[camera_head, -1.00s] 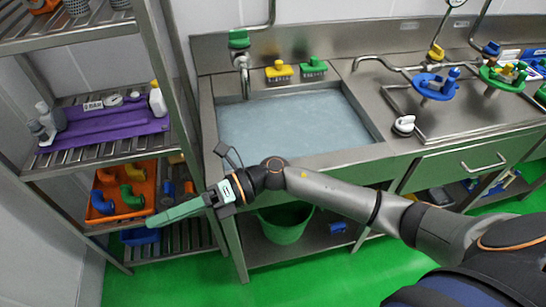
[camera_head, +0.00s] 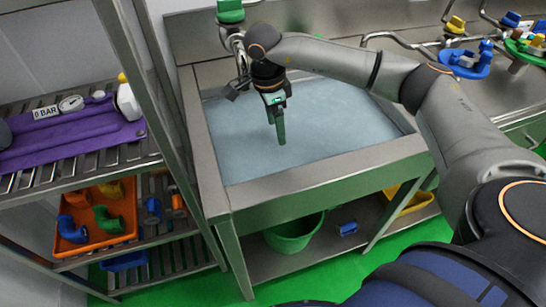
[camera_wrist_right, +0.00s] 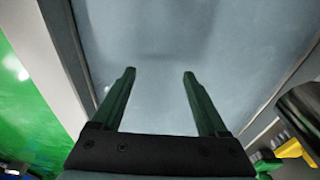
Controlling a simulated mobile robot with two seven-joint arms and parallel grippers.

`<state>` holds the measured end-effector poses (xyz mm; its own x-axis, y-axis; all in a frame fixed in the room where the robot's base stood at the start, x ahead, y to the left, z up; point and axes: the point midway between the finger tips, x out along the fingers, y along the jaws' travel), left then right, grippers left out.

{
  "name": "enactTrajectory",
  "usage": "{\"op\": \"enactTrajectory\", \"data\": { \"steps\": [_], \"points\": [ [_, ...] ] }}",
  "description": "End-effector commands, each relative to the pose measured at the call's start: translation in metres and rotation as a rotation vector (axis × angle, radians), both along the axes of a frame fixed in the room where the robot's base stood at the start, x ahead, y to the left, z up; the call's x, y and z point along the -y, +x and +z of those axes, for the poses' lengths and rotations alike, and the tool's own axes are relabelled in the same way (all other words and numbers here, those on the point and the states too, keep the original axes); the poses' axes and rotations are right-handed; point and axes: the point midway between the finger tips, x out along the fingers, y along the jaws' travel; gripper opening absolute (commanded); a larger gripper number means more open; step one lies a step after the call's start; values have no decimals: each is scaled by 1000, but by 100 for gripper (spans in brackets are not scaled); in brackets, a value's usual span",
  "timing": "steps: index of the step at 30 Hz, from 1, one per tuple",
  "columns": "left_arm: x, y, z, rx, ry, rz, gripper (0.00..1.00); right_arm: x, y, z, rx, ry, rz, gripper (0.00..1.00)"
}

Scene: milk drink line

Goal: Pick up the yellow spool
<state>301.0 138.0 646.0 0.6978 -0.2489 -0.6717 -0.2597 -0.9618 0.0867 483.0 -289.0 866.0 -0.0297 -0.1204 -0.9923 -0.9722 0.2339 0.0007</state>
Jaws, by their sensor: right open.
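I cannot make out a clear yellow spool in these views. A small yellow piece (camera_head: 112,188) lies at the back of the orange tray (camera_head: 98,244) on the lower rack shelf; its shape is too small to tell. My right gripper (camera_head: 281,140) hangs over the sink (camera_head: 330,125) with its green fingers pointing down, well to the right of that tray. In the right wrist view its two fingers (camera_wrist_right: 159,73) are apart, with nothing between them and the grey-blue sink beyond. My left gripper is not in view.
A blue spool-like part (camera_head: 152,205) and an orange one (camera_head: 178,201) lie right of the tray. The rack post (camera_head: 160,95) stands between rack and sink. A green bucket (camera_head: 292,236) and a yellow container (camera_head: 408,200) sit under the counter.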

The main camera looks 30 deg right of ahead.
Motion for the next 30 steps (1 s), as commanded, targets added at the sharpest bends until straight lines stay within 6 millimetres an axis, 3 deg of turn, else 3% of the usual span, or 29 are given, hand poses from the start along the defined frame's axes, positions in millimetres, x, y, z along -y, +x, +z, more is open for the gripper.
{"op": "enactTrajectory", "data": {
  "steps": [6,14,21,30],
  "points": [
    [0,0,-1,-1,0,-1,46,5,-2,-41,-5,1,-1,76],
    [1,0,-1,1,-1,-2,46,6,-2,-63,-3,3,1,76],
    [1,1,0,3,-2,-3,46,7,-1,-98,-4,2,-1,76],
    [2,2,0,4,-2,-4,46,8,0,-111,0,3,1,76]
  ]
}}
